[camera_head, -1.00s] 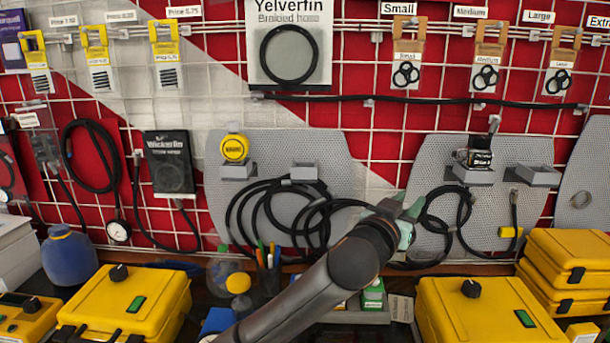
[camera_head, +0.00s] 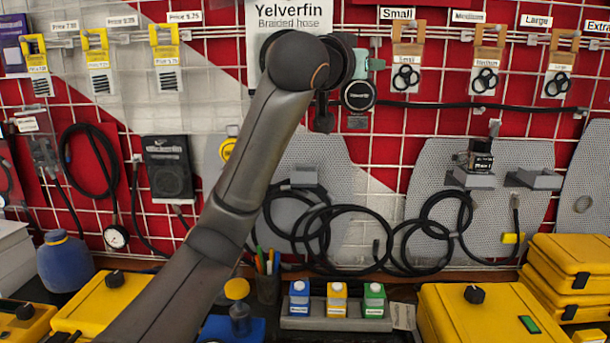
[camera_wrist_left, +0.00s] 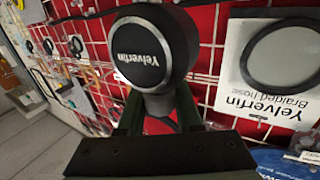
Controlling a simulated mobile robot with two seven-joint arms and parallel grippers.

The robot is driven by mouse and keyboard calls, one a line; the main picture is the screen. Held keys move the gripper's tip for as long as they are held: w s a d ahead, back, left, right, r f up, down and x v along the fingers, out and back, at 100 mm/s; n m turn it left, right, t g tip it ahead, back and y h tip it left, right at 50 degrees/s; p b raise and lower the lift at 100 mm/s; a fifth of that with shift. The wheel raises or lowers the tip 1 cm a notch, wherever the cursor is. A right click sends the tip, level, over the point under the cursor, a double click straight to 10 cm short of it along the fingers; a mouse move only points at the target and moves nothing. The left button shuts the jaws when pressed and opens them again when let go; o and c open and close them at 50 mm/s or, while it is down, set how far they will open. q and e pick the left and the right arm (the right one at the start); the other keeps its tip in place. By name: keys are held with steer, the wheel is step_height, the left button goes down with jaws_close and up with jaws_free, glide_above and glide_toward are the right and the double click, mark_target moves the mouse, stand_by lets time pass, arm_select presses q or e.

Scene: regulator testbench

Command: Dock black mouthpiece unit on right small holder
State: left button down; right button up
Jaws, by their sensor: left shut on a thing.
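My left gripper (camera_head: 366,64) is raised high in front of the red wall, right of the Yelverfin sign. It is shut on the black mouthpiece unit (camera_head: 359,96), which has a round black face with a pale rim. In the left wrist view the unit (camera_wrist_left: 152,52) shows "Yelverfin" upside down, with its neck between the green fingers (camera_wrist_left: 160,110). On the right grey board, the left small holder (camera_head: 470,179) carries a black unit (camera_head: 480,157). The right small holder (camera_head: 536,179) looks empty. My right gripper is out of view.
The left grey board (camera_head: 325,215) has a small grey holder (camera_head: 304,178); my arm covers part of this board. Black hose (camera_head: 345,210) loops across both boards. Yellow cases (camera_head: 485,310) and a tray of small bottles (camera_head: 336,318) stand below. Packets hang from the upper rail.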

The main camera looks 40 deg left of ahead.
arm_select(q)
steer(key=a+f, duration=0.4)
steer(key=w+a+f+b, duration=0.1)
steer(key=a+f, duration=0.3)
steer(key=a, duration=0.1)
steer(key=w+a+f+b, duration=0.1)
steer(key=a+f, duration=0.3)
steer(key=a, duration=0.1)
steer(key=shift+f, duration=0.35)
steer(key=c, duration=1)
jaws_free()
steer(key=shift+f, duration=0.2)
steer(key=shift+c, duration=0.2)
steer(key=o, duration=0.5)
steer(key=shift+d, duration=0.1)
steer(key=shift+c, duration=0.2)
steer(key=shift+r, duration=0.1)
